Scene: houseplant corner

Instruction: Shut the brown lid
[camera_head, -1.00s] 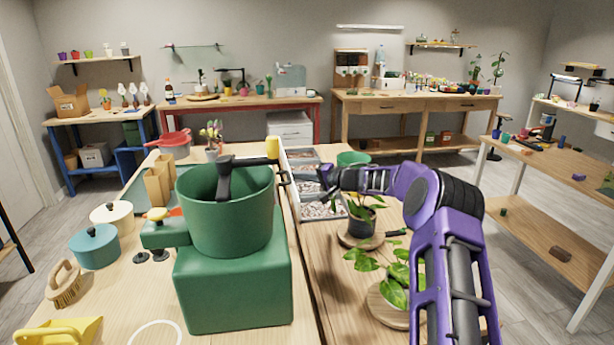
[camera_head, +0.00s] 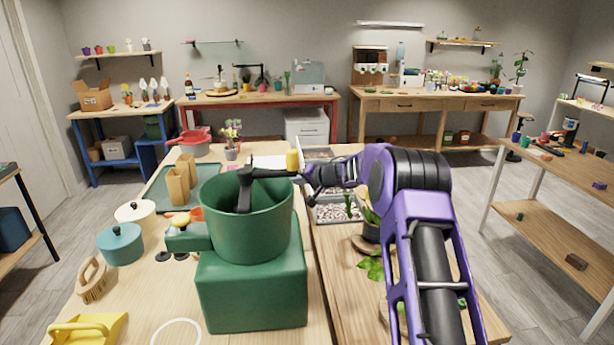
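I cannot make out a brown lid with certainty in this view. A green machine (camera_head: 250,290) stands on the near table with a green round pot (camera_head: 245,225) on top. A black crank with a yellow knob (camera_head: 292,160) crosses the pot's rim. My gripper (camera_head: 312,178) is a dark shape just right of the knob, at the end of my purple arm. Its fingers are small and overlap the trays behind, so I cannot tell whether it is open or whether it touches the crank.
A teal lidded pot (camera_head: 121,245), a cream lidded pot (camera_head: 136,213), a brush (camera_head: 92,281) and a yellow dustpan (camera_head: 88,330) lie at left. Grey trays (camera_head: 337,213) of pebbles are behind my gripper. Plants (camera_head: 372,267) stand under my arm.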

